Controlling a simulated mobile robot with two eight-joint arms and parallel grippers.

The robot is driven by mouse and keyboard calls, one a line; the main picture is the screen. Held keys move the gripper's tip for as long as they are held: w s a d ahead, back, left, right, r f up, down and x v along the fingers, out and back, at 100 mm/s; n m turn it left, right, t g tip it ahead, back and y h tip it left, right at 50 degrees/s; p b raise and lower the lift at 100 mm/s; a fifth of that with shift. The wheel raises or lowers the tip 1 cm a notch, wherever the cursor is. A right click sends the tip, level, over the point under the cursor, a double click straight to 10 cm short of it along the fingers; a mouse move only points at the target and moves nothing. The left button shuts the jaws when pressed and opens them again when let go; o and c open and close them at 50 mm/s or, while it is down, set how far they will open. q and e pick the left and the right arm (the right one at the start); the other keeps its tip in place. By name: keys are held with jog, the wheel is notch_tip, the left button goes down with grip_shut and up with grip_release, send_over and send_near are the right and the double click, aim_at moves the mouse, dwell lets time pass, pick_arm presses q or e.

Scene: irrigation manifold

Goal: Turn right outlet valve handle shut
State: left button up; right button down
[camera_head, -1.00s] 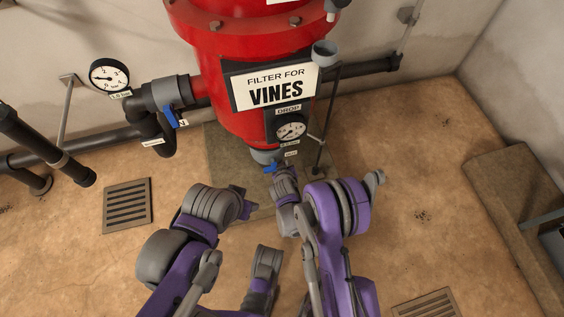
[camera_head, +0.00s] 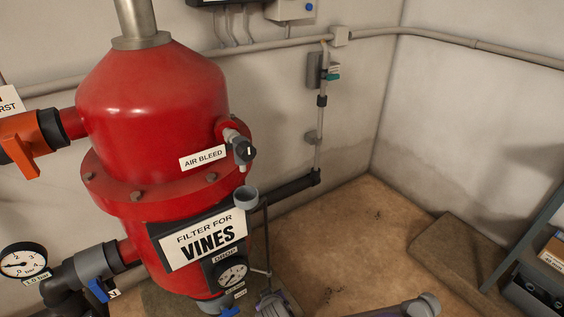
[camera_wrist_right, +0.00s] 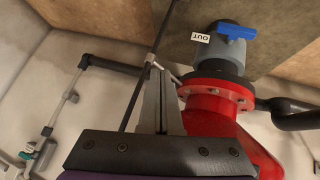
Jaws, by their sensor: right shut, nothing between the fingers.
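In the right wrist view the blue outlet valve handle (camera_wrist_right: 235,32) sits on a grey valve body at the red filter's flange. A white OUT tag (camera_wrist_right: 201,38) is beside it. My right gripper (camera_wrist_right: 159,75) is shut and empty, left of the handle and apart from it in that picture. In the head view a blue handle (camera_head: 230,312) shows under the filter at the bottom edge, mostly cut off. My right wrist is partly visible right of it, but its fingertips are hidden. My left gripper is out of view.
The red filter tank (camera_head: 155,110) fills the head view's left. Another blue handle (camera_head: 97,290) is on the left pipe. A thin dark rod (camera_wrist_right: 150,75) runs close to my right gripper. A grey rack (camera_head: 530,285) stands right.

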jog(key=s+d+r+m+g+h, duration=0.1)
jog(key=s+d+r+m, duration=0.1)
jog(key=s+d+r, duration=0.35)
jog(key=s+d+r+m+g, duration=0.1)
jog(key=s+d+r, duration=0.2)
jog(key=d+r, duration=0.45)
jog(key=s+d+r+m+g, duration=0.15)
jog(key=s+d, duration=0.25)
jog(key=s, duration=0.5)
jog(key=s+d+r+m, duration=0.1)
jog(key=s+d+m, duration=0.1)
jog(key=s+d, duration=0.5)
pick_arm(q)
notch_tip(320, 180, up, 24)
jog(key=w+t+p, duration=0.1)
jog(key=p, duration=1.9)
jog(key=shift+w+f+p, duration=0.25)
jog(key=shift+p, duration=0.05)
pick_arm(e)
notch_tip(320, 180, up, 23)
jog(key=a, duration=0.2)
jog(key=shift+a+r+t, duration=0.2)
jog(key=shift+t, duration=0.15)
